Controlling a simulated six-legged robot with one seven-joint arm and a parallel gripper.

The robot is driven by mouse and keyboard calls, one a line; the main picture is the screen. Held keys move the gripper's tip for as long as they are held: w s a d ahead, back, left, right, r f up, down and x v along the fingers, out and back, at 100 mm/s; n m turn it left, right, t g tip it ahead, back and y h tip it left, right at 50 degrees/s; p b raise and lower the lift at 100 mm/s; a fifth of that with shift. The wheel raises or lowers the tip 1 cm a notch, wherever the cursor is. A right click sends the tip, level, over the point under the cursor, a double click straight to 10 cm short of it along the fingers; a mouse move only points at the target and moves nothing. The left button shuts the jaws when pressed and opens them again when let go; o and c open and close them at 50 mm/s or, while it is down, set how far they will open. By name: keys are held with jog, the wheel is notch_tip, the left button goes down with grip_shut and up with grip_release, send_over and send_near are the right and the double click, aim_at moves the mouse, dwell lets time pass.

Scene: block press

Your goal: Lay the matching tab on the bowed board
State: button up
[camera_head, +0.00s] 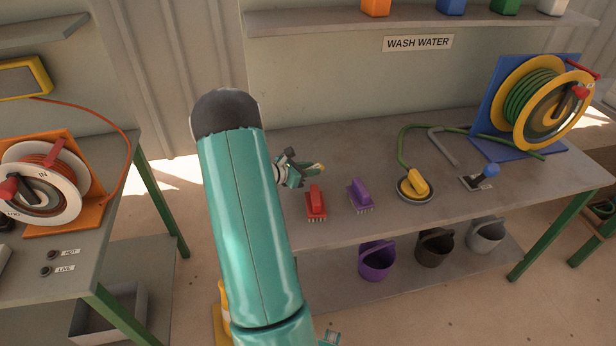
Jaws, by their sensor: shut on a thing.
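No bowed board and no tab that I can make out show in the head view. My gripper (303,174) is beyond my teal arm, over the left part of the grey bench (375,140). It is shut on a small yellowish thing (315,169), too small to identify. A red brush (316,203) lies just in front of the gripper on the bench, and a purple brush (360,196) lies to its right. My arm hides the bench's left end.
A yellow brush or nozzle (417,184) sits in a round dish, beside a blue-handled tool (482,177). A green hose reel (537,105) stands at the right. Buckets (377,260) stand below. An orange cable reel (45,183) is on the left table.

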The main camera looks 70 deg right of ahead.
aim_at(308, 182)
jog(key=shift+w+d+f, duration=0.25)
jog(key=shift+d+f, duration=0.15)
jog(key=shift+f, duration=0.15)
jog(key=shift+w+f, duration=0.1)
jog(key=shift+f, duration=1.5)
jog(key=shift+f, duration=0.1)
jog(key=o, duration=0.9)
jog(key=shift+o, duration=0.2)
